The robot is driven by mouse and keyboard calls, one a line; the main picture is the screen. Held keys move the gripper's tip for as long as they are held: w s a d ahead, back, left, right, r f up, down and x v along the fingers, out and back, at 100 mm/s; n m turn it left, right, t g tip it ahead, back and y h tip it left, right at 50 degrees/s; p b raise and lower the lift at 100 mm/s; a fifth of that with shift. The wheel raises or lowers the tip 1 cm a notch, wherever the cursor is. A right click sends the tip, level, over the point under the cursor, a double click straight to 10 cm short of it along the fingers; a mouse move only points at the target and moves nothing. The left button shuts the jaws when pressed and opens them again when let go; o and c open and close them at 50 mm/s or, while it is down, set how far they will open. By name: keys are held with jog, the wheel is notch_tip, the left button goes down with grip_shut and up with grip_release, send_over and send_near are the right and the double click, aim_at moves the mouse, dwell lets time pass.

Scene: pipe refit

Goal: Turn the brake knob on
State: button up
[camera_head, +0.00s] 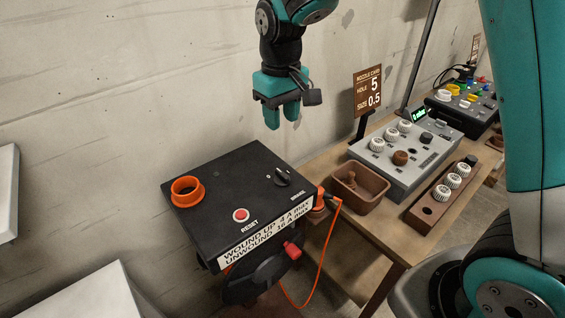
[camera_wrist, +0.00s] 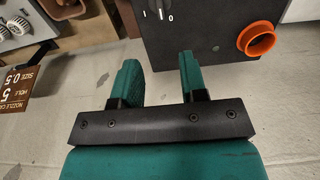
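The brake knob (camera_head: 282,178) is a small black knob on top of a black box (camera_head: 215,190), near the word BRAKE. A white 0 stands beside it. My gripper (camera_head: 281,114) hangs in the air above and behind the box, fingers downward, apart from the knob. In the wrist view my gripper (camera_wrist: 158,64) is open, with nothing between its teal fingers.
The box also carries an orange ring (camera_head: 187,191) and a red RESET button (camera_head: 241,215). An orange cable (camera_head: 331,235) hangs at its right side. A wooden table (camera_head: 330,150) stands to the right with a grey panel (camera_head: 408,155) and a brown bin (camera_head: 361,190). A wall stands behind.

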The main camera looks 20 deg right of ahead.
aim_at(282, 172)
notch_tip(282, 172, down, 15)
jog(key=p, duration=0.3)
jog(key=shift+f, duration=0.2)
grip_shut()
